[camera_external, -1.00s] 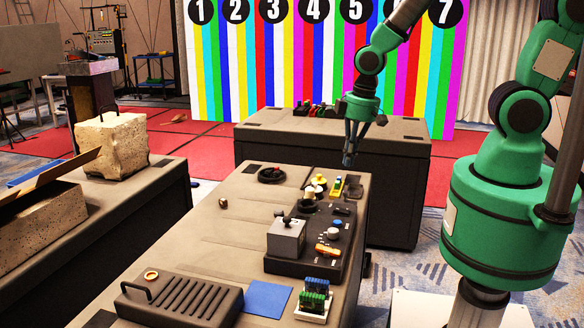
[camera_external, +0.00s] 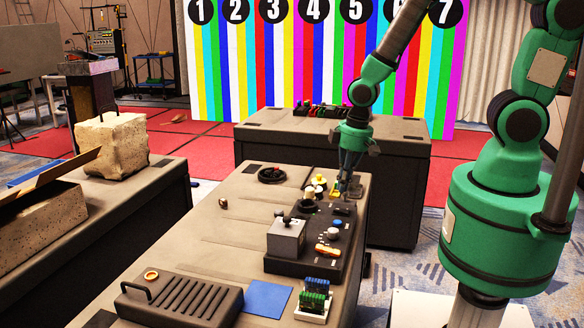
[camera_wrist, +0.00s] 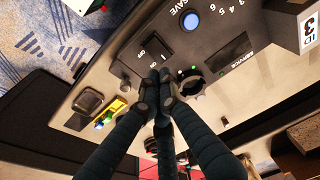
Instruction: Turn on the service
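A dark control panel (camera_external: 345,228) lies on the long table. In the wrist view it carries a switch area (camera_wrist: 141,59) marked ON and OFF, and a small green light (camera_wrist: 193,68). A black round part (camera_wrist: 192,86) sits near the lettering SERVICE. My gripper (camera_wrist: 160,88) has its dark fingertips drawn together, with nothing seen between them, just beside the ON/OFF marks. The fingertips hide part of the panel there, and I cannot tell whether they touch it. In the external view my gripper (camera_external: 343,193) is low over the panel's far end.
A blue button (camera_wrist: 191,21) marked SAVE is on the panel. A grey box with a lever (camera_external: 286,238) and an orange part (camera_external: 327,250) stand nearer the camera. A yellow-green item (camera_wrist: 112,113) lies by the fingers. The table's left part (camera_external: 195,238) is mostly clear.

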